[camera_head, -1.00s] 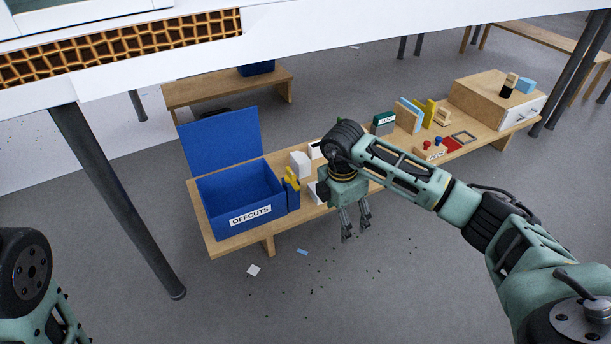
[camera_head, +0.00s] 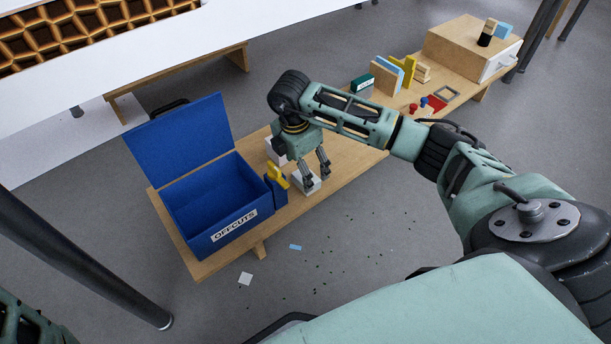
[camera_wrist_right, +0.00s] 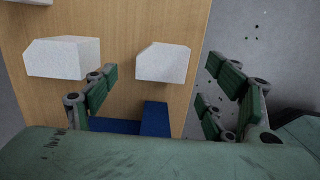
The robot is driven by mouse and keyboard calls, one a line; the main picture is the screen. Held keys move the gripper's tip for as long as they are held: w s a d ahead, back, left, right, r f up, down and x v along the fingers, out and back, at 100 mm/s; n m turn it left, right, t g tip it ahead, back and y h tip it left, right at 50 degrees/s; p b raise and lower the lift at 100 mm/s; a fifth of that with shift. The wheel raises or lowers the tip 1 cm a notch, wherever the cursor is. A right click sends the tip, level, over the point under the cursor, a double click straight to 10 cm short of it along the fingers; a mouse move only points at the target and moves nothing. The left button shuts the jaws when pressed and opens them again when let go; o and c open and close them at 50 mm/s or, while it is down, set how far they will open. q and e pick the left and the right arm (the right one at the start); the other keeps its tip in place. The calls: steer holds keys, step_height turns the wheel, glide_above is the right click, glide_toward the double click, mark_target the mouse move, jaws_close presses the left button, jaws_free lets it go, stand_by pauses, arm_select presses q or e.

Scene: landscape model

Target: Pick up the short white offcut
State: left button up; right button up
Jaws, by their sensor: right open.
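The short white offcut (camera_wrist_right: 162,63) is a small block with a sloped corner. It lies on the wooden bench near its front edge, and in the head view (camera_head: 310,186) the fingers partly cover it. A longer white block (camera_wrist_right: 63,58) lies to its left in the wrist view; in the head view it is partly hidden behind my gripper (camera_head: 275,151). My right gripper (camera_head: 317,179) points down over the bench. In the wrist view its open fingers (camera_wrist_right: 161,67) appear on either side of the short offcut, with no visible grip. My left gripper is out of view.
An open blue bin marked OFFCUTS (camera_head: 180,222) stands left of the gripper. A small blue holder with yellow items (camera_head: 278,190) is close beside the fingers. Several blocks and a wooden drawer box (camera_head: 460,50) stand farther right. Small scraps lie on the floor.

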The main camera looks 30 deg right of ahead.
mark_target(296, 176)
steer(key=f+b, duration=0.2)
steer(key=f, duration=0.1)
steer(key=f+b, duration=0.2)
steer(key=shift+s+d, duration=0.1)
steer(key=shift+d, duration=0.3)
steer(key=shift+r, duration=0.2)
steer(key=shift+c, duration=0.3)
steer(key=c, duration=0.7)
